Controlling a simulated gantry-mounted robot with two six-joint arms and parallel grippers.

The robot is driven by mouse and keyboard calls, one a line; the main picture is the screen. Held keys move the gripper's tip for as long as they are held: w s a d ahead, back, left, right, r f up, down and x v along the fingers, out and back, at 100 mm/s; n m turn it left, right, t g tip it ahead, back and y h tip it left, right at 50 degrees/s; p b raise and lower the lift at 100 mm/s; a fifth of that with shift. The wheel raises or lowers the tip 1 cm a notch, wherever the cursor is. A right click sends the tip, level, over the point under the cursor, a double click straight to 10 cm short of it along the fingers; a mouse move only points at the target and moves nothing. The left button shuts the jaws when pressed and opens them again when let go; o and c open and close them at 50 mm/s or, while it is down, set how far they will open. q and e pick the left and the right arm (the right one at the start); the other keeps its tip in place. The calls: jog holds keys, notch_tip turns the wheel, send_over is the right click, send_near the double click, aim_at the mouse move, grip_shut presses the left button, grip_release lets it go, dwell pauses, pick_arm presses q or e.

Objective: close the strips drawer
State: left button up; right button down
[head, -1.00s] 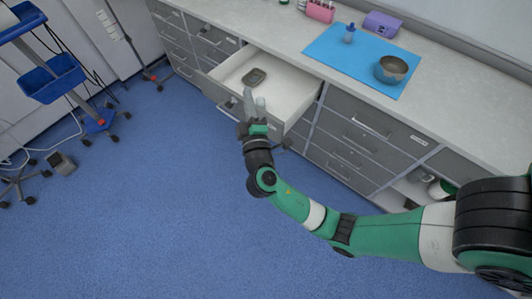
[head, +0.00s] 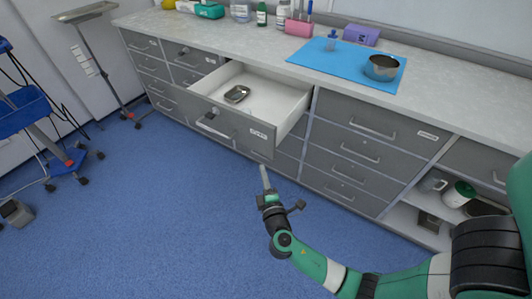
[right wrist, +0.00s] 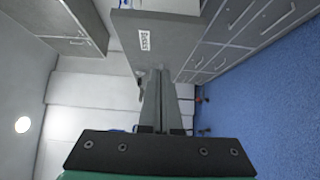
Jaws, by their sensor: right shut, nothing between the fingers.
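The open drawer (head: 232,126) is grey-fronted with a white inside and is pulled well out of the cabinet. A small metal dish (head: 237,94) lies in it. A label sits at the right end of its front; its words are too small to read surely. My right gripper (head: 264,168) is shut and empty, just below the front's lower right corner in the head view. In the right wrist view the shut fingers (right wrist: 161,74) point at the labelled drawer front (right wrist: 175,35); I cannot tell whether they touch it. My left gripper is not in view.
A closed drawer bank (head: 365,150) stands right of the open drawer, with open shelves (head: 430,215) farther right. The counter above holds a blue mat (head: 335,63) with a metal bowl (head: 381,67). The blue floor (head: 150,215) in front is clear.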

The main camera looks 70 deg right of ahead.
aim_at(263, 142)
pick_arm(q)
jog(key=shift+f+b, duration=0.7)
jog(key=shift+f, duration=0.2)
pick_arm(e)
jog(key=shift+w+d, duration=0.5)
jog(key=shift+d, duration=1)
jog(key=shift+w+d, duration=0.45)
jog(key=shift+d, duration=1.05)
jog(key=shift+w+d, duration=0.5)
jog(key=shift+d, duration=1)
